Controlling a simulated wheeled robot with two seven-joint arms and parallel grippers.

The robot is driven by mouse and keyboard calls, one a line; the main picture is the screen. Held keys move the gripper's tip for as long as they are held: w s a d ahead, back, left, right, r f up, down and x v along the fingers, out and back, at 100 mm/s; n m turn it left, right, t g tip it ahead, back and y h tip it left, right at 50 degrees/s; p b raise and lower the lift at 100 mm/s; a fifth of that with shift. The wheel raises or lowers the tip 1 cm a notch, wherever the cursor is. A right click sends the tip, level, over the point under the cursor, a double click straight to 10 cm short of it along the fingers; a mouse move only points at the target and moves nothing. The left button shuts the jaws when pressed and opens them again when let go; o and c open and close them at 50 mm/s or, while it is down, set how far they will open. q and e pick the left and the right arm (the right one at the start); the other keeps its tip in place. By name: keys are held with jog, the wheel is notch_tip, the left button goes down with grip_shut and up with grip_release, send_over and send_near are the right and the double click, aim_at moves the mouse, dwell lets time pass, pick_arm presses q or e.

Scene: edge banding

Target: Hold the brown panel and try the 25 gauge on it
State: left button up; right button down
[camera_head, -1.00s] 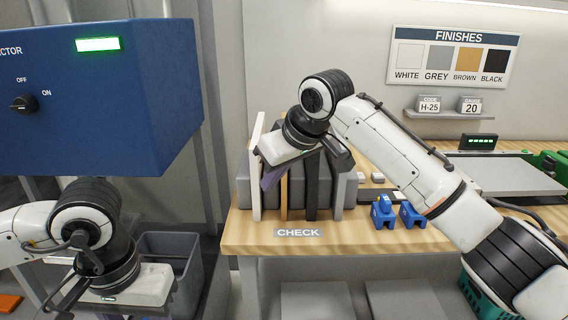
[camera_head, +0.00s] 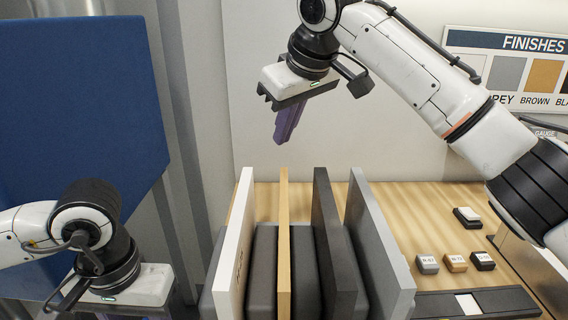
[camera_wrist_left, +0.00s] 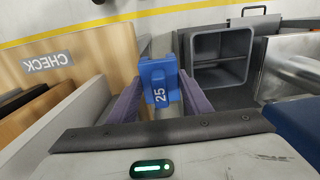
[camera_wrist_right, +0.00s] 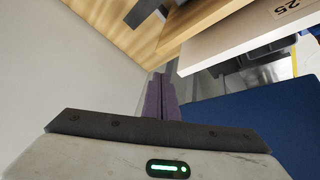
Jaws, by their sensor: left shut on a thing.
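The brown panel (camera_head: 283,240) stands upright in the rack, between a white panel (camera_head: 236,248) and a black panel (camera_head: 330,240); a grey panel (camera_head: 378,240) stands at the right. My right gripper (camera_head: 284,138) is above and behind the rack, apart from the panels. Its purple fingers are together with nothing between them in the right wrist view (camera_wrist_right: 161,95). My left gripper (camera_wrist_left: 160,98) is shut on the blue 25 gauge (camera_wrist_left: 158,72), number visible. In the head view my left gripper body (camera_head: 130,287) is at lower left; its fingertips and gauge are cut off.
Dark grey rack blocks (camera_head: 303,270) separate the panels. Small labelled blocks (camera_head: 455,262) sit on the wooden table right of the rack. A blue cabinet (camera_head: 80,120) stands at left. A grey bin (camera_wrist_left: 222,55) shows in the left wrist view.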

aim_at(285, 176)
pick_arm(q)
jog(key=shift+w, duration=0.15)
pick_arm(e)
jog(key=shift+w+f, duration=0.1)
jog(key=shift+w, duration=0.05)
pick_arm(q)
jog(key=shift+s+f+b, duration=0.2)
jog(key=shift+f+b, duration=0.05)
jog(key=shift+b, duration=0.05)
pick_arm(e)
jog(key=f, duration=0.5)
jog(key=shift+s, duration=0.2)
pick_arm(q)
jog(key=shift+f, duration=0.25)
pick_arm(e)
jog(key=shift+f, duration=0.7)
pick_arm(q)
jog(key=shift+b, duration=0.3)
pick_arm(e)
jog(key=shift+f, duration=0.1)
